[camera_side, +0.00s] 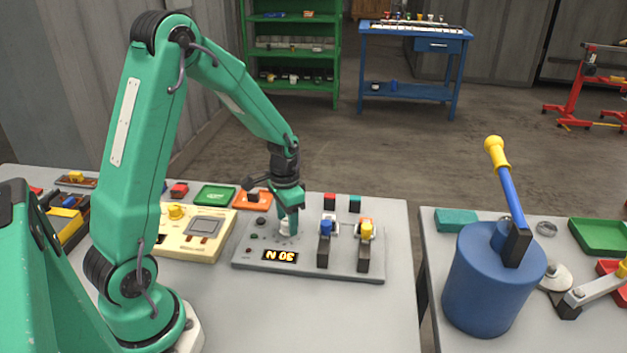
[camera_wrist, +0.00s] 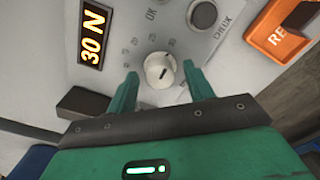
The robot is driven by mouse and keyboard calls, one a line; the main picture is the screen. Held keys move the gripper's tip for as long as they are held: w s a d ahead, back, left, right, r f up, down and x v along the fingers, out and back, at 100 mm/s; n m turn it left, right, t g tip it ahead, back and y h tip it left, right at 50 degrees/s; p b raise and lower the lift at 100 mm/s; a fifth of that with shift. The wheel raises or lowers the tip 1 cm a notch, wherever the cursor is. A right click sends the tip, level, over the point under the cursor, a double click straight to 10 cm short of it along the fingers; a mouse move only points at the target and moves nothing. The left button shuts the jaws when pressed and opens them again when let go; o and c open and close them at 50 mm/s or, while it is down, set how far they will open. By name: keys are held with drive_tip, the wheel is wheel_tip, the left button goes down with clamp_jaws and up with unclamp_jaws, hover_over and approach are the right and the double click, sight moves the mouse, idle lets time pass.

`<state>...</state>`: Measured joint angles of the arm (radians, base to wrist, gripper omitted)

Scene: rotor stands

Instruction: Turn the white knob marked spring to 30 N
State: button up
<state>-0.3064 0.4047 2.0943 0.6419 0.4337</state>
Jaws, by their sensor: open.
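The white knob (camera_wrist: 160,70) sits on a grey panel (camera_side: 340,268), with a dark pointer line on its face and printed numbers around it. It also shows in the side view (camera_side: 284,226), partly hidden by my gripper. My gripper (camera_wrist: 160,82) is open, with one green finger on each side of the knob. A small gap shows between each finger and the knob in the wrist view.
On the same panel stand a blue-capped lever (camera_side: 327,224) and a yellow-capped lever (camera_side: 366,229), to the right of my gripper. A cream box (camera_side: 185,240) lies to the left. A blue drum (camera_side: 490,285) with a yellow-handled lever stands on the right table.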

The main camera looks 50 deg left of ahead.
sight(287, 221)
drive_tip(key=shift+r, duration=0.15)
wheel_tip(287, 221, up, 7)
drive_tip(key=shift+f, duration=0.1)
drive_tip(key=shift+r, duration=0.4)
drive_tip(key=shift+r, duration=0.1)
idle(0.3)
drive_tip(key=shift+s+d+r, duration=0.1)
drive_tip(key=shift+d+r, duration=0.1)
drive_tip(key=shift+r, duration=0.05)
drive_tip(key=s+d+r+n+t, duration=0.1)
drive_tip(key=s+d+r+t, duration=0.4)
drive_tip(key=s+d+r, duration=0.6)
drive_tip(key=shift+s+d+r+t, duration=0.15)
drive_tip(key=shift+s+r+t, duration=0.15)
drive_tip(key=shift+s+r, duration=1)
drive_tip(key=shift+s+f, duration=0.4)
